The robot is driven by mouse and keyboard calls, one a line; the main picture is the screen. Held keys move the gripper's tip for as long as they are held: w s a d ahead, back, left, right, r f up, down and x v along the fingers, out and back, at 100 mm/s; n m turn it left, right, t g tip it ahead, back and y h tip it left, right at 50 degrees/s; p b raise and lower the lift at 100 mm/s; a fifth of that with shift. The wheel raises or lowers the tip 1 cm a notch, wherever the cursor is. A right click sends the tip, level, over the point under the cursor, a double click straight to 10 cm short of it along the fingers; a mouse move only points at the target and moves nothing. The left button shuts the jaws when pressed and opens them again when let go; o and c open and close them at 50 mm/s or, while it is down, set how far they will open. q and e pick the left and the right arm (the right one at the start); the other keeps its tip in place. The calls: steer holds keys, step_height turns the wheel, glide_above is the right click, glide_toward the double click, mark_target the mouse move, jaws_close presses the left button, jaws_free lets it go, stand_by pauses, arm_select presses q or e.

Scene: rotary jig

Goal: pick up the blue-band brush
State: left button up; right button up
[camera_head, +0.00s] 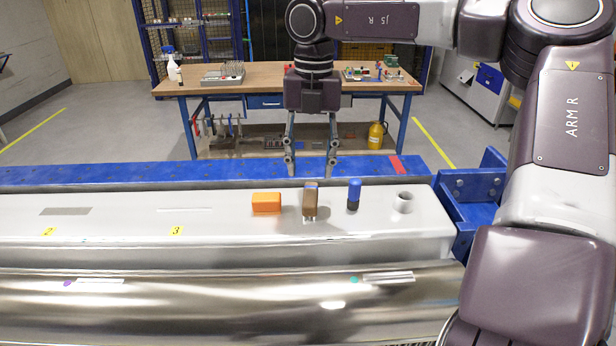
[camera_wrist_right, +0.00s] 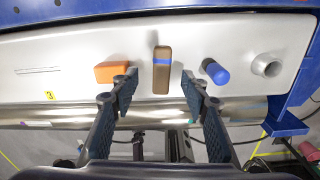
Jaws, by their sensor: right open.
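The blue-band brush (camera_head: 310,203) is a brown upright block on the pale top face of the jig. In the right wrist view the brush (camera_wrist_right: 162,80) shows a blue band across its middle. My right gripper (camera_head: 311,170) points down with its fingers apart and nothing between them. In the head view its fingertips appear just above and behind the brush. In the right wrist view the brush lies ahead, centred between the fingers of my right gripper (camera_wrist_right: 159,82). I see no contact. My left gripper is not in view.
An orange block (camera_head: 266,203) stands left of the brush. A blue-topped dark cylinder (camera_head: 354,194) and a pale hollow cylinder (camera_head: 404,202) stand right of it. A blue bracket (camera_head: 478,196) closes the jig's right end. The jig top (camera_head: 120,215) is clear further left.

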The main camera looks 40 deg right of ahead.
mark_target(311, 193)
steer(key=shift+w+d+r, duration=0.1)
steer(key=shift+s+a+f+p, duration=0.2)
steer(key=shift+s+f+p, duration=0.1)
steer(key=shift+f, duration=0.15)
steer(key=shift+s+a+f+p, duration=0.15)
steer(key=shift+s+f+p, duration=0.1)
steer(key=shift+f, duration=0.2)
steer(key=shift+a+f, duration=0.1)
steer(key=shift+f, duration=0.2)
step_height(311, 193, down, 4)
steer(key=p, duration=0.3)
steer(key=shift+f, duration=0.45)
arm_select(q)
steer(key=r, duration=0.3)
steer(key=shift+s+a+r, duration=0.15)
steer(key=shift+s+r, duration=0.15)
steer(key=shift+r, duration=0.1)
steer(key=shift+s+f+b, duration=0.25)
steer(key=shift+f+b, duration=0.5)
steer(key=shift+b, duration=0.05)
arm_select(e)
steer(key=shift+f, duration=0.25)
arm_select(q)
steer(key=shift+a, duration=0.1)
arm_select(e)
steer(key=shift+c, duration=0.3)
jaws_close()
